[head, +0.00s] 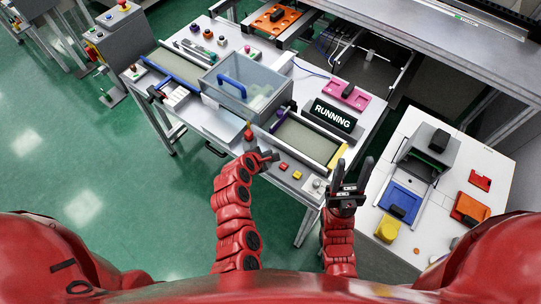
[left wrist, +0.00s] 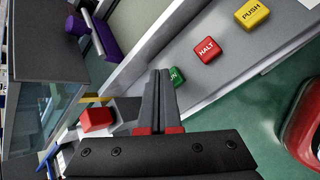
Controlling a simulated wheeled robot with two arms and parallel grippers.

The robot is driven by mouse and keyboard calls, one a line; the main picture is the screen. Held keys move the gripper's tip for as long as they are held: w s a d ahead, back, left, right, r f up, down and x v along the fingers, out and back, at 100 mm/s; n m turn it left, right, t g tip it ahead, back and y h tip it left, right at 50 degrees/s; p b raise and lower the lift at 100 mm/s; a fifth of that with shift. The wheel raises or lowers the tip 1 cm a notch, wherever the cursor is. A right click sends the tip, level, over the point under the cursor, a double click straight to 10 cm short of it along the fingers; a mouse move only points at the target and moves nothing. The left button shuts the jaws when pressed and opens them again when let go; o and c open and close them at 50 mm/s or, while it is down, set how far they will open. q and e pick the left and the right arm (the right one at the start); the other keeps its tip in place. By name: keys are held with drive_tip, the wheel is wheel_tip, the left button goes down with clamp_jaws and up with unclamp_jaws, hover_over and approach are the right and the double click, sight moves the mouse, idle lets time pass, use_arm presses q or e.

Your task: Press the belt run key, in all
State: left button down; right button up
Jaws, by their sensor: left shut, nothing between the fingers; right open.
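The green key (left wrist: 175,76) is mostly hidden behind the fingers of my left gripper (left wrist: 160,75) in the left wrist view; only part of its lettering shows. The fingertips are at or right over the key; I cannot tell whether they touch it. My left gripper (head: 268,156) is shut and empty at the table's front edge in the head view. Beside it lie the red HALT key (left wrist: 207,50) and the yellow PUSH key (left wrist: 252,14). The black sign (head: 332,116) reads RUNNING. My right gripper (head: 354,170) is open and empty, right of the keys.
The belt (head: 306,139) lies behind the keys. A clear-walled box (head: 243,85) with a blue handle stands to the left. A red object (head: 248,134) is close to my left gripper. A white table (head: 405,240) with blue and orange parts is at right.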

use_arm(q)
drive_tip(key=shift+r, duration=0.25)
wheel_tip(320, 180, up, 5)
drive_tip(key=p, duration=0.4)
idle(1.0)
